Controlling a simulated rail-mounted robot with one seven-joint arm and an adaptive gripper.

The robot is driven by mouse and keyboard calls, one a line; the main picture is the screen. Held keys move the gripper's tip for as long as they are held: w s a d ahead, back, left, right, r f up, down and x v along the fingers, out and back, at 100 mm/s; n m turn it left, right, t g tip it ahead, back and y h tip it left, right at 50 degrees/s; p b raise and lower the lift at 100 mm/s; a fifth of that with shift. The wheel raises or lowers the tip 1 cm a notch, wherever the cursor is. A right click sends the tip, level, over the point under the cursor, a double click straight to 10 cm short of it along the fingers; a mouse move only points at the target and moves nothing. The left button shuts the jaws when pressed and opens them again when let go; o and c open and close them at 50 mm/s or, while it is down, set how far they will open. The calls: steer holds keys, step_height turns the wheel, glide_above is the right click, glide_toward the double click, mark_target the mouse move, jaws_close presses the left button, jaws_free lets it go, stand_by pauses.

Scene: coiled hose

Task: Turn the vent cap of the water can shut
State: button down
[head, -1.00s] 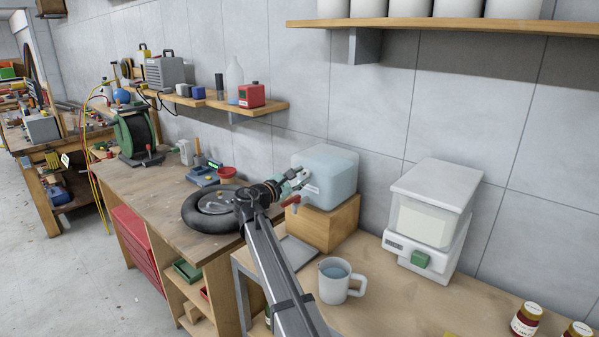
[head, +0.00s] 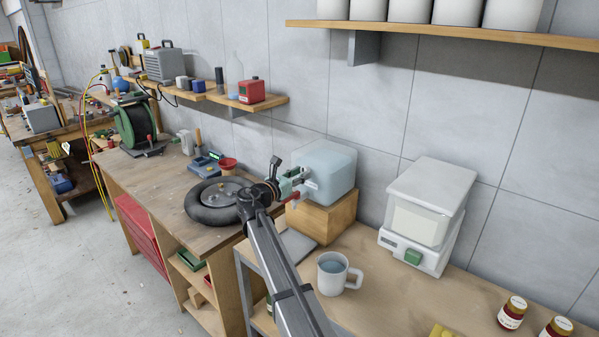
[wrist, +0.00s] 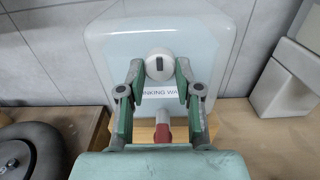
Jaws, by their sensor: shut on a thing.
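The water can (head: 332,164) is a pale blue, translucent box with a "…NKING WA…" label on its front, standing on a wooden block (head: 325,221). The round white vent cap (wrist: 159,67) is on its front above the label, with a dark slot that looks upright. My gripper (wrist: 160,72) is shut on the cap, one finger at each side. In the head view my gripper (head: 304,185) meets the front of the can, and the cap is hidden there. A red-handled tap (wrist: 163,131) is below the label, between my fingers in the wrist view.
A mug of water (head: 333,273) stands in front of the block. A white dispenser (head: 428,215) is to the right. A black tyre (head: 212,218) lies on the bench to the left, under my arm. Jars (head: 512,312) stand at the front right.

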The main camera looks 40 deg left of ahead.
stand_by(0.5)
steer(key=c, duration=0.8)
jaws_free()
steer(key=s, duration=1.2)
